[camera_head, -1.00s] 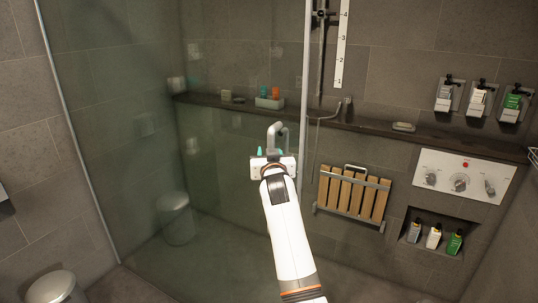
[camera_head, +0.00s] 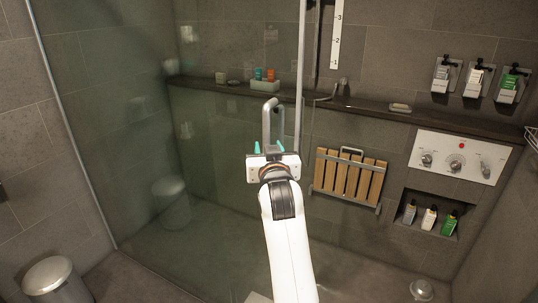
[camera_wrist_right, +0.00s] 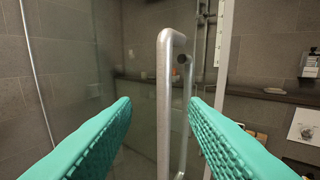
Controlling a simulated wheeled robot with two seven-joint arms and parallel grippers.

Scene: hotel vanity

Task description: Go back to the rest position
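A grey metal bar handle (camera_head: 266,125) is fixed to the glass shower door (camera_head: 225,210). It also stands upright in the middle of the right wrist view (camera_wrist_right: 164,110). My right gripper (camera_head: 268,149) is open, just in front of the handle in the head view. In the right wrist view its two teal finger pads (camera_wrist_right: 160,104) are spread apart, one to each side of the handle, with a gap on both sides. I cannot tell exactly how far the handle lies beyond the fingertips. My left gripper is not in view.
A dark ledge (camera_head: 370,103) runs along the back wall, with small bottles in a white tray (camera_head: 265,87). A folded wooden seat (camera_head: 348,177), a control panel (camera_head: 458,158) and a bottle niche (camera_head: 431,217) are at the right. A bin (camera_head: 55,281) stands at lower left.

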